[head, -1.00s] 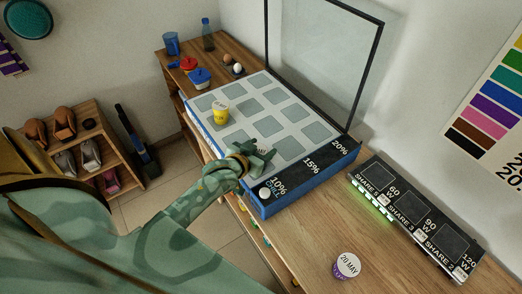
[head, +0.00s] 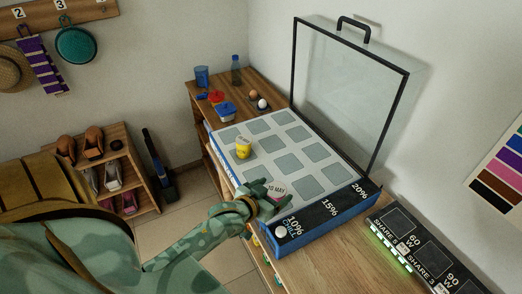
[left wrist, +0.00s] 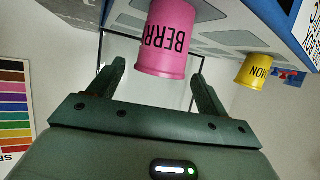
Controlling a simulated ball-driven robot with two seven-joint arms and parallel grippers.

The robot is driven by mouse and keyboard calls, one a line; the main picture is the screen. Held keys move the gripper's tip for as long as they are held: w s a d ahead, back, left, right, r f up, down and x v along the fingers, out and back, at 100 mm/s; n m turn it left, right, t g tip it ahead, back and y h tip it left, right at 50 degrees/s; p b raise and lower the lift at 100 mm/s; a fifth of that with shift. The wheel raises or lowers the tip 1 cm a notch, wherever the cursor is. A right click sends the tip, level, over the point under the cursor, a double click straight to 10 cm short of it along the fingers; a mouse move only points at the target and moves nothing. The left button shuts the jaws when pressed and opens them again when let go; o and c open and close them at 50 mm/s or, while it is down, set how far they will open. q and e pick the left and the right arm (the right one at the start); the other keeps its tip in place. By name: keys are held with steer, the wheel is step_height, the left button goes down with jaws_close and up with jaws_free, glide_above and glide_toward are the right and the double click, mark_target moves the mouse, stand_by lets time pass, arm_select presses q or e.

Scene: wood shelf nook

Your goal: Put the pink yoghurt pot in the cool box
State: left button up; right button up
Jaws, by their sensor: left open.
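The pink yoghurt pot (head: 278,190) has a pale lid marked 10 MAY and stands on the front part of the cool box's (head: 329,210) grid top. In the left wrist view the same pot (left wrist: 163,40) shows its BERRY lettering upside down. My left gripper (head: 267,194) is open at the pot. My right gripper is not in view.
A yellow pot (head: 244,148) stands on the grid's left side and also shows in the left wrist view (left wrist: 257,71). Blue and red containers, a bottle (head: 236,70) and eggs (head: 262,104) sit behind the box. A black panel (head: 420,250) lies front right. Several grid places are bare.

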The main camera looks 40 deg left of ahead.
arm_select(q)
steer(key=p+v, duration=0.1)
steer(key=v, duration=0.6)
steer(key=shift+s+r, duration=0.2)
steer(key=shift+s, duration=0.2)
stand_by(0.8)
